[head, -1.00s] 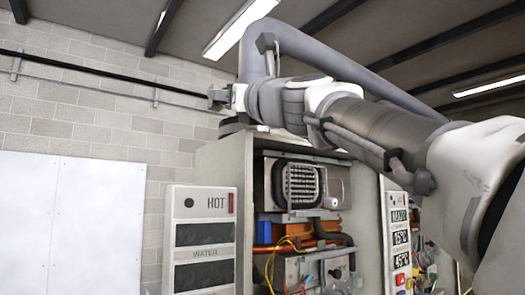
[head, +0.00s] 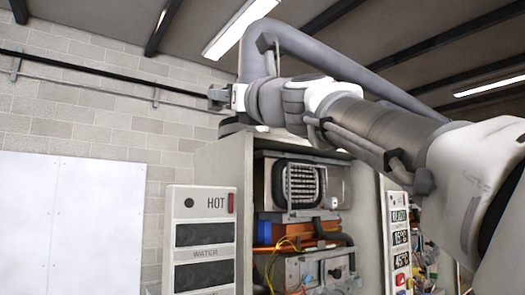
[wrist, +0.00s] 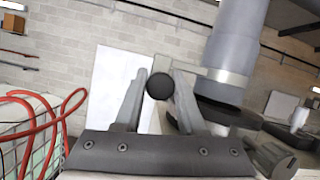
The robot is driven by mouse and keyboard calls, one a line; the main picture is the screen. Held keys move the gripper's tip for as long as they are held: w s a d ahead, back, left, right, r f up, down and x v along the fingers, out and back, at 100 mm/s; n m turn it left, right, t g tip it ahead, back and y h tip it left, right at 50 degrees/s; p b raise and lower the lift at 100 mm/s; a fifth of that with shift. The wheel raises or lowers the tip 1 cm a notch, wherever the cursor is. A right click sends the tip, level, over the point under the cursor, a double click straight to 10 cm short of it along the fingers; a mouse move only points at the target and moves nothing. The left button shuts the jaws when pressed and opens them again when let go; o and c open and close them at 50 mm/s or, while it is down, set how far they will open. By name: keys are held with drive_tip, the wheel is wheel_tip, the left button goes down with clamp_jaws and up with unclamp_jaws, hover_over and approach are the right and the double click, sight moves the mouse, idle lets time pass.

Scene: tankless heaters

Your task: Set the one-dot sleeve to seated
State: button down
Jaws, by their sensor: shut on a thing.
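My gripper (head: 217,98) is at the upper left of the open heater cabinet, beside the grey flue pipe (head: 252,62). In the wrist view, a round black knob (wrist: 160,86) sits between my fingertips, and the gripper is shut on it. The dark collar also shows on the cabinet top (head: 236,123). No dot mark is readable on any sleeve.
The open cabinet (head: 225,160) holds a finned unit, copper-coloured parts and wires. A panel marked HOT (head: 203,203) stands left of it. A panel with displays (head: 399,240) is at right. Red hoses (wrist: 45,110) lie at left in the wrist view.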

idle(0.4)
wheel_tip(320, 180, down, 3)
drive_tip(key=b, duration=0.3)
drive_tip(key=shift+f, duration=0.15)
drive_tip(key=shift+w+f, duration=0.15)
drive_tip(key=shift+f, duration=0.05)
drive_tip(key=c, duration=0.5)
unclamp_jaws()
drive_tip(key=shift+r, duration=0.1)
drive_tip(key=shift+s, duration=0.2)
drive_tip(key=b+v, duration=0.6)
drive_tip(key=v, duration=1.1)
drive_tip(key=shift+s+d, duration=0.1)
